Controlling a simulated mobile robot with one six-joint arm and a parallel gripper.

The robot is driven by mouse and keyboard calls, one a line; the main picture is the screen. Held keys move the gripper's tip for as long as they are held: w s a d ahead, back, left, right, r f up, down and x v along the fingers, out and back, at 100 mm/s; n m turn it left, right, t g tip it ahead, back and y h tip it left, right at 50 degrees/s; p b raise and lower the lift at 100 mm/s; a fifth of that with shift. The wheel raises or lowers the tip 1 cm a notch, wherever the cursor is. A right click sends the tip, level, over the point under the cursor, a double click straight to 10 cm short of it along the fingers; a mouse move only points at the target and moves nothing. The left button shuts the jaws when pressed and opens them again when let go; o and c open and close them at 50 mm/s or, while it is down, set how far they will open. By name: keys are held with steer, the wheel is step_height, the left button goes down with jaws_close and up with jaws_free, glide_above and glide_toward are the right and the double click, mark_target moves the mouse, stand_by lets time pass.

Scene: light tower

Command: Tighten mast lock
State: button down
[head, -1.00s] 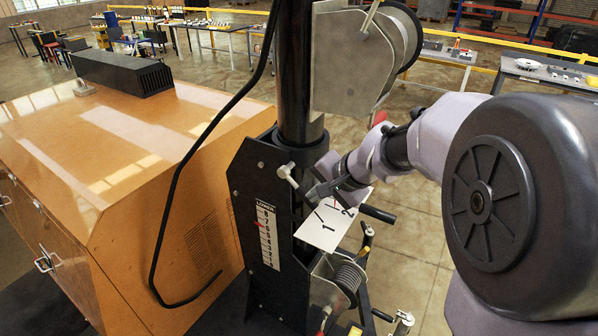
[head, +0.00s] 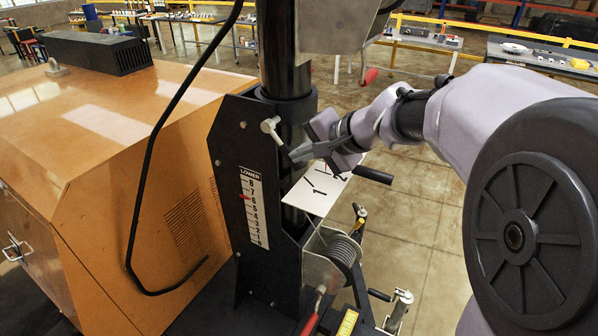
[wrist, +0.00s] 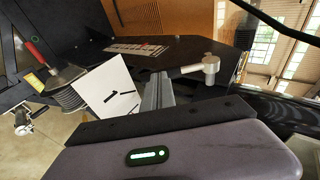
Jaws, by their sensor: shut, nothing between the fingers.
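The mast lock appears to be the pale T-shaped handle (head: 270,126) on the black mast bracket, beside the black mast (head: 287,60). Its bar slopes down and to the right in the head view. It also shows in the wrist view (wrist: 209,64), sticking out from the bracket. My gripper (head: 296,156) is shut and empty, with its fingertips close to the lower end of the handle.
A white plate marked 1 and 2 (head: 315,192) lies just below my gripper. A black crank grip (head: 372,174) and a cable winch (head: 343,250) are nearby. An orange cabinet (head: 120,150) with a hanging black cable stands left. Open floor is at right.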

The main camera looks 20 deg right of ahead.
mark_target(296, 168)
steer(key=f+b, duration=0.1)
steer(key=b, duration=0.2)
steer(key=f+t+y+b, duration=0.1)
steer(key=f+b, duration=0.1)
steer(key=b, duration=0.1)
steer(key=shift+w+a+f+b, duration=0.2)
steer(key=shift+f+b, duration=0.1)
steer(key=shift+b, duration=0.1)
steer(key=b, duration=0.2)
steer(key=t+y+b, duration=0.1)
steer(key=b, duration=0.2)
steer(key=shift+w+a+f+m+t, duration=0.3)
steer(key=shift+f, duration=0.05)
steer(key=w+a+b, duration=0.1)
steer(key=b, duration=0.2)
steer(key=shift+y, duration=0.3)
steer(key=shift+b+x, duration=0.9)
steer(key=shift+s+a, duration=0.1)
steer(key=shift+a, duration=0.05)
